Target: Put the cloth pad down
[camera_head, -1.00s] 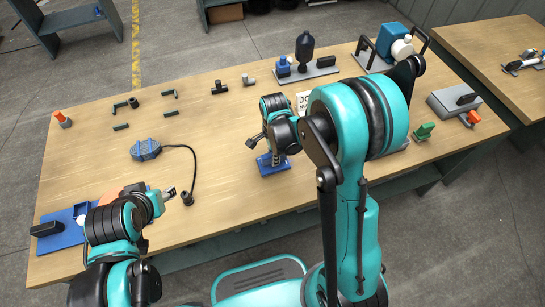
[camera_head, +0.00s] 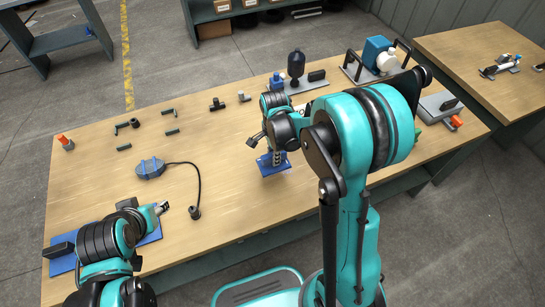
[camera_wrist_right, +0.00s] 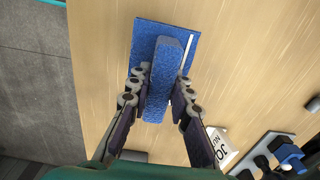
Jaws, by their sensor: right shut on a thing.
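The blue cloth pad (camera_wrist_right: 143,38) is a flat rectangle with a raised blue block along its middle, in the right wrist view. My right gripper (camera_wrist_right: 162,76) is shut on this block, one finger on each side. In the head view the pad's blue base (camera_head: 264,167) shows below the right gripper (camera_head: 279,157), over the middle of the wooden table (camera_head: 235,205). I cannot tell whether the pad touches the table. My left gripper (camera_head: 162,209) is at the front left above a blue tray (camera_head: 62,265); its finger opening is unclear.
A grey-blue device (camera_head: 150,168) with a black cable lies left of the pad. A white sign (camera_wrist_right: 219,147) stands close to the right gripper. A bottle stand (camera_head: 296,68) and a blue pump (camera_head: 376,50) are at the back.

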